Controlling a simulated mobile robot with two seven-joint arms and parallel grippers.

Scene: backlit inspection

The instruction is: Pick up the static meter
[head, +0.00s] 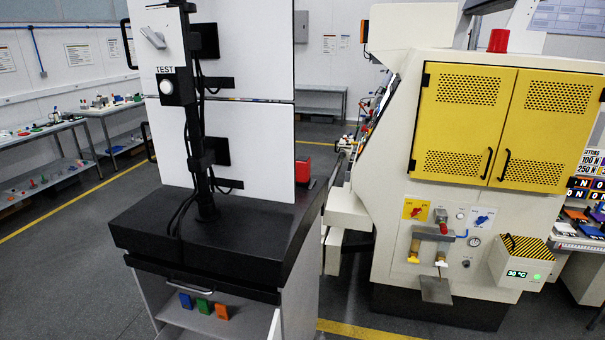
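I cannot pick out a static meter for certain in the head view. Neither of my grippers is in view. A black-topped station (150,235) stands at the left centre, with tall white panels and a black post with cables. A label on it reads TEST, above a round white button (167,87). Small blue, green and orange blocks (204,306) lie on the shelf under its black top.
A cream machine (390,150) with yellow perforated doors (505,125) stands at the right. A box with a green display (517,273) sits on its lower front. Benches with small parts (35,130) line the left wall. Grey floor (60,270) is open at the left.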

